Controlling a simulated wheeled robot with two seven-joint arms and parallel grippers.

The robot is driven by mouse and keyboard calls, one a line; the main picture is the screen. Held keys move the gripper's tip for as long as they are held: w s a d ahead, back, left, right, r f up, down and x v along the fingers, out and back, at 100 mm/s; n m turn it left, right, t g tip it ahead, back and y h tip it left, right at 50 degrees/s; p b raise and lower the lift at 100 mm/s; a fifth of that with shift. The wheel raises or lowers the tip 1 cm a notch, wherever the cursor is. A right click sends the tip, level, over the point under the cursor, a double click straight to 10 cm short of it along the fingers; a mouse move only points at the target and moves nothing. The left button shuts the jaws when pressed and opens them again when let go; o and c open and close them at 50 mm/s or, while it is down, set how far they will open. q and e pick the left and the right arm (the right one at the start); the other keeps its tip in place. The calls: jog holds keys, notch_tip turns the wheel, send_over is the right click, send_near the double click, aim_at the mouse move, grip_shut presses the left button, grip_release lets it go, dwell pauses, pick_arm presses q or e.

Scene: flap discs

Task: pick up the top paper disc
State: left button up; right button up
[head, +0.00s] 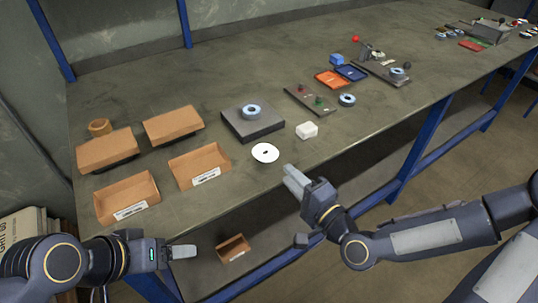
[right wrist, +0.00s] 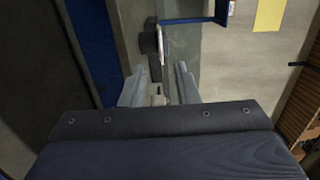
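The white paper disc (head: 265,152) with a small dark center lies flat near the front edge of the workbench; whether more than one disc is stacked there is too small to tell. My right gripper (head: 291,177) is just to the right of and nearer than the disc, apart from it. In the right wrist view its two fingers (right wrist: 159,86) stand apart with a gap between them, and it holds nothing I can make out. My left gripper (head: 184,252) is in front of the bench at lower left, seen edge-on, so its opening is hidden.
Several brown cardboard boxes (head: 125,200) stand on the left of the bench. A dark block with a blue-grey ring (head: 251,111) and a white block (head: 307,130) lie behind the disc. Trays (head: 331,80) and fixtures stand farther right. A small brown bin (head: 233,248) is below the front edge.

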aim_at(280, 174)
jog(key=x, duration=0.5)
jog(key=shift+w+d+r+p, duration=0.1)
jog(key=shift+w+p, duration=0.15)
jog(key=shift+p, duration=0.05)
jog(key=shift+c, duration=0.2)
grip_shut()
